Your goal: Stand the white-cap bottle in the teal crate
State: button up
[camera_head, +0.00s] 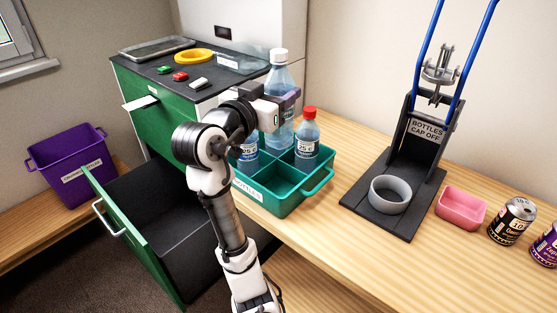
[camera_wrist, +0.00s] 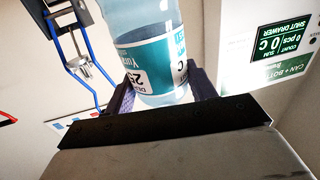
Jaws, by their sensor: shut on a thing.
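The white-cap bottle (camera_head: 279,76), clear blue with a teal label, is upright at the back of the teal crate (camera_head: 277,206). My gripper (camera_head: 286,100) is shut on its middle. In the wrist view the bottle (camera_wrist: 155,58) sits between the two fingers, its cap out of frame. Its lower part is over or inside a back compartment; whether its base touches the floor is hidden. A red-cap bottle (camera_head: 307,141) stands in the right back compartment. Another bottle (camera_head: 246,160) stands at the left, partly hidden by my arm. The front compartment is empty.
A black cap-removal stand (camera_head: 421,145) with blue handles and a grey ring (camera_head: 390,194) stands right of the crate. A pink tub (camera_head: 460,207) and cans (camera_head: 511,222) are farther right. A green drawer (camera_head: 130,235) hangs open at left, near a purple bin (camera_head: 68,161).

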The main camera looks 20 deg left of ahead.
notch_tip(320, 180, down, 16)
jog(key=shift+f, duration=0.25)
dwell(0.3)
jog(key=shift+f+b, duration=0.5)
jog(key=shift+f, duration=0.15)
jog(key=shift+c, duration=0.7)
jog(key=o, duration=1)
jog(key=shift+w+f, duration=0.1)
jog(key=shift+o, duration=0.5)
jog(key=shift+r, duration=0.2)
